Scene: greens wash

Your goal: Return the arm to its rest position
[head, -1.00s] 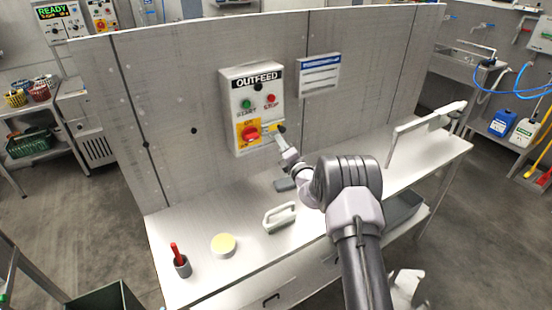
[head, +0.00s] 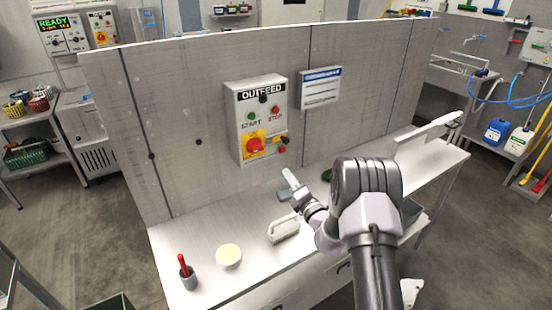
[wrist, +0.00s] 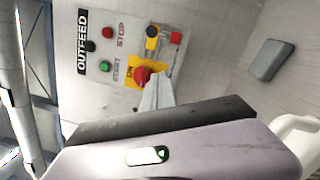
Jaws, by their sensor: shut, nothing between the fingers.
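My gripper (head: 289,178) is in front of the bench wall, below and right of the grey OUTFEED box (head: 236,130), apart from it. Its fingers are together with nothing between them. In the wrist view the pale fingertips (wrist: 156,95) overlap the red knob (wrist: 142,75) in the picture. The box carries a green START button (head: 251,117), a red STOP button (head: 276,110) and a red knob on a yellow plate (head: 254,145). A small yellow-and-black piece (wrist: 151,38) and a red piece (wrist: 175,38) sit beside the knob. My arm is bent over the bench.
The white bench (head: 200,232) holds a red-handled tool (head: 184,262) in a grey cup, a pale yellow disc (head: 229,256), a white handled item (head: 284,229) and a grey block (wrist: 271,60). A raised white bar (head: 425,137) stands at the right. The wall panel (head: 185,100) is behind.

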